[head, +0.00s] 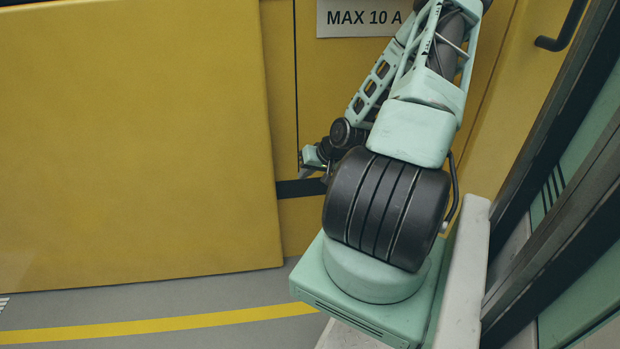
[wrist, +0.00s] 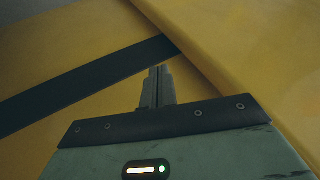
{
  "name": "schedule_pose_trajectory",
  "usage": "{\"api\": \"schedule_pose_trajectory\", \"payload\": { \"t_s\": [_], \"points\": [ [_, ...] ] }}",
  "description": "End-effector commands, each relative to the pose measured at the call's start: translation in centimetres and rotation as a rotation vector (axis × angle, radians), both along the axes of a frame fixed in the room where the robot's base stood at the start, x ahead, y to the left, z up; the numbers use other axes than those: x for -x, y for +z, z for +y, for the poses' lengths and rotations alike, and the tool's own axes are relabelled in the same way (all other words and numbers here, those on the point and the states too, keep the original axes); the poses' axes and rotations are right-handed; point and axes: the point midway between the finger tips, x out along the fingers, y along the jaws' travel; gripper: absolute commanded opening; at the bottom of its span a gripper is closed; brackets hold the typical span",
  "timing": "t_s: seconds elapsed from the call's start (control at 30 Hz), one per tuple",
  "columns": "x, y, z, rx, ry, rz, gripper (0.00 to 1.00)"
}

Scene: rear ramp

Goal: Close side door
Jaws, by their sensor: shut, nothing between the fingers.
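The side door appears to be the big flat yellow panel (head: 140,150) filling the left of the head view. It stands out in front of the yellow wall (head: 278,60) behind it. In the wrist view the raised yellow panel at the upper right (wrist: 245,50) looks like the same door, with its edge running diagonally. My gripper (head: 305,172) is just right of the door's edge, partly hidden by my arm. In the wrist view its fingers (wrist: 157,75) are together and empty, pointing toward the wall beside that edge. Whether they touch the door cannot be told.
A black stripe (head: 297,188) crosses the wall and meets the door edge; it also shows in the wrist view (wrist: 90,75). A "MAX 10 A" sign (head: 360,17) is above. A dark handle (head: 565,28) and dark frame (head: 560,130) are at right. Grey floor with a yellow line (head: 150,328) lies below.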

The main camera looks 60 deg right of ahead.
Motion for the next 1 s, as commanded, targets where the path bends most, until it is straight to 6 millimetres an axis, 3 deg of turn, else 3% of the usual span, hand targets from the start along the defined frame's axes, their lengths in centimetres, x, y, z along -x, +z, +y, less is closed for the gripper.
{"api": "schedule_pose_trajectory", "payload": {
  "t_s": [0.03, 0.43, 0.7, 1.0],
  "points": [
    [-0.5, -1.2, 0.0, 0.002, 0.002, -0.001, 0.0],
    [-3.2, -4.9, -0.1, 0.002, 0.002, -0.001, 0.0],
    [-5.6, -4.4, 1.9, 0.002, 0.002, 0.001, 0.0],
    [-6.2, -4.1, 2.5, 0.0, 0.001, 0.001, 0.0]
  ]
}}
